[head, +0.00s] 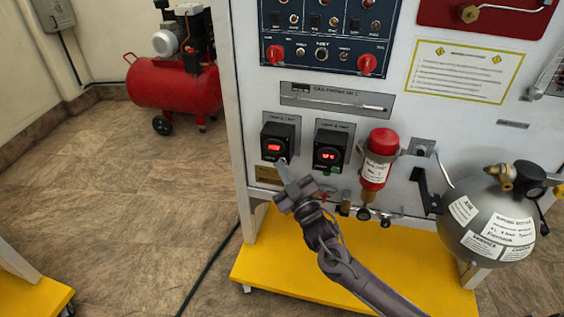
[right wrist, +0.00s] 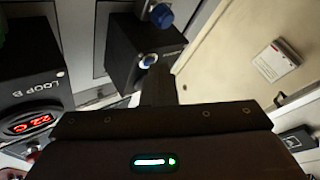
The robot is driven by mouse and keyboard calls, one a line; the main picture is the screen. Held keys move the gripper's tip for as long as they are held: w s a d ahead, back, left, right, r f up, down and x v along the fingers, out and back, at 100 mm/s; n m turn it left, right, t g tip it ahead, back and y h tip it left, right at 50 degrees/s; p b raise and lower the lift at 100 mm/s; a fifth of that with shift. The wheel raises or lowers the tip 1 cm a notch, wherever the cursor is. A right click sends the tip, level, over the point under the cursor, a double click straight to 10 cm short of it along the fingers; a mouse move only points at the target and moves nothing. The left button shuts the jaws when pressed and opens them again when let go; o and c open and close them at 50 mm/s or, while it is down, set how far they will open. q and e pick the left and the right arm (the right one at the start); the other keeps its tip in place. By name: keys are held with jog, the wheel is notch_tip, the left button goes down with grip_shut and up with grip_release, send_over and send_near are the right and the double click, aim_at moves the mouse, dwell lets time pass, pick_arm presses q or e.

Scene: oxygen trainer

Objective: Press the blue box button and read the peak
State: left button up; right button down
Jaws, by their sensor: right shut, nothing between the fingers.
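In the head view a black box (head: 279,139) with a lit red display is on the left of the white panel. My right gripper (head: 283,168) is shut and empty, its tip at this box's lower right edge. In the right wrist view the black box (right wrist: 128,40) has a round blue knob (right wrist: 160,17) and a small pale blue-white button (right wrist: 148,60). The dark fingers (right wrist: 158,88) end just below the pale button; I cannot tell whether they touch it. This box's display is hidden in that view. My left gripper is not in view.
A second black box (head: 329,153) with a red display and a green button (head: 333,171) is to the right; it is marked LOOP B in the wrist view (right wrist: 35,90). A red cylinder (head: 379,160) and valves are close by. The yellow base (head: 270,262) juts out below.

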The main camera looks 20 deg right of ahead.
jog(key=shift+s, duration=0.15)
jog(key=shift+s+a+p, duration=0.45)
jog(key=shift+s+p, duration=0.05)
jog(key=s+a, duration=0.1)
jog(key=s+a+p, duration=0.1)
jog(key=s+p, duration=0.1)
jog(key=s, duration=0.1)
jog(key=shift+s+a, duration=0.1)
jog(key=shift+a, duration=0.3)
dwell(0.6)
